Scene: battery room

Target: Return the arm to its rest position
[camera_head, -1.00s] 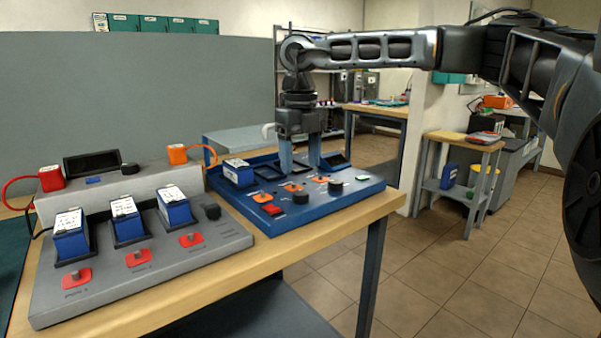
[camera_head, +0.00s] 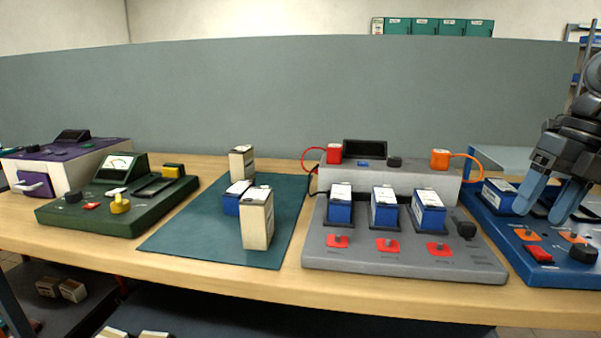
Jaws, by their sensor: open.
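My gripper (camera_head: 545,208) is at the right edge of the view, pointing down over the blue charger (camera_head: 514,262). Its two blue-grey fingers are apart, with nothing seen between them. A blue battery (camera_head: 497,195) sits in the charger's left slot, just left of the fingers. Whether the fingers touch the charger cannot be told. Most of my arm is cut off by the right edge of the picture.
A grey charger (camera_head: 400,262) with several blue batteries stands left of the blue one. A teal mat (camera_head: 190,238) bears cream batteries (camera_head: 256,220) and a blue one. A green tester (camera_head: 118,200) and a purple device (camera_head: 75,155) stand further left. A grey partition (camera_head: 250,95) closes the back.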

